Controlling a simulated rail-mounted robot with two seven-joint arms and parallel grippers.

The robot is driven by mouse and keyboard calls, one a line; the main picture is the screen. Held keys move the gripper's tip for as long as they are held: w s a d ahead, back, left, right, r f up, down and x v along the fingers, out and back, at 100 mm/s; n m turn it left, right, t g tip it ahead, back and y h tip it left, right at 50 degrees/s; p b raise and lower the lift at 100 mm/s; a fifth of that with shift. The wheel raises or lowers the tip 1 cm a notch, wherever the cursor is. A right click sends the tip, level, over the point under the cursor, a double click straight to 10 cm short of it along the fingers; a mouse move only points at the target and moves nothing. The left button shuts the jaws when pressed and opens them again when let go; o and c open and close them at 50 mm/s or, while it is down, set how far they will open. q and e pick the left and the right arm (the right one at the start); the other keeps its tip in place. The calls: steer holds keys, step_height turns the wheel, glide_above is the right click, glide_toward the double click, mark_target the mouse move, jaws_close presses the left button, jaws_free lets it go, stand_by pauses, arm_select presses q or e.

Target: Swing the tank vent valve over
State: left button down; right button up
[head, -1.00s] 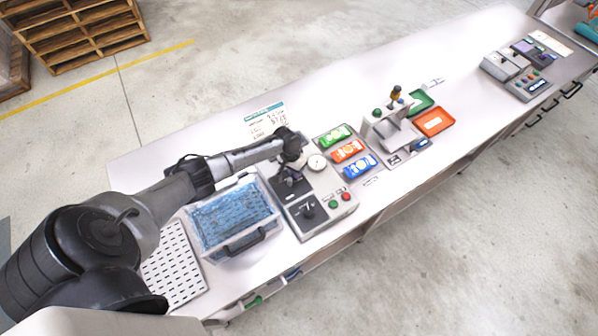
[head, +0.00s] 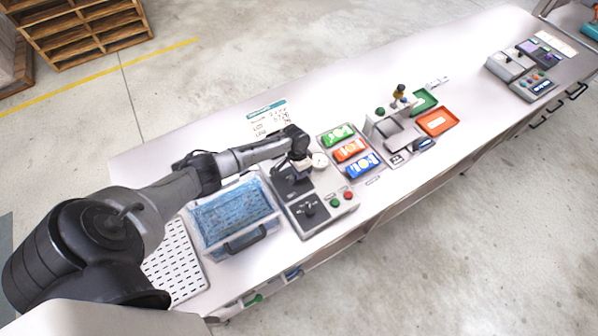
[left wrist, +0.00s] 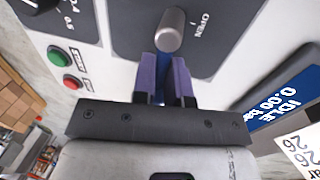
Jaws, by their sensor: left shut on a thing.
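The tank vent valve's handle (left wrist: 171,30) is a short grey cylinder on a dark plate marked OPEN in the left wrist view. My left gripper (left wrist: 166,68) has its purple-grey fingers around the lower end of this handle and is shut on it. In the head view, my left gripper (head: 300,168) reaches down over the grey control panel (head: 325,212) and hides the valve there. My right gripper is not in view.
The panel has a black knob (head: 309,207), a green button (head: 335,203), a red button (head: 348,195) and a round gauge (head: 319,160). A clear tub (head: 252,240) of blue material stands left. Coloured packets (head: 350,151) lie right. A display (left wrist: 275,108) reads IDLE, 0.00 bar.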

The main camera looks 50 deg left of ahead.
arm_select(q)
steer(key=shift+f, duration=0.2)
steer(key=c, duration=1.5)
jaws_free()
steer(key=shift+w, duration=0.1)
steer(key=o, duration=0.3)
steer(key=shift+w+r, duration=0.15)
steer(key=shift+w, duration=0.05)
steer(key=shift+o, duration=1)
steer(key=shift+r, duration=0.2)
steer(key=shift+r, duration=0.35)
step_height(320, 180, up, 13)
steer(key=a, duration=0.2)
steer(key=shift+a+f+b, duration=0.2)
steer(key=shift+a+b, duration=0.1)
steer(key=shift+w, duration=0.1)
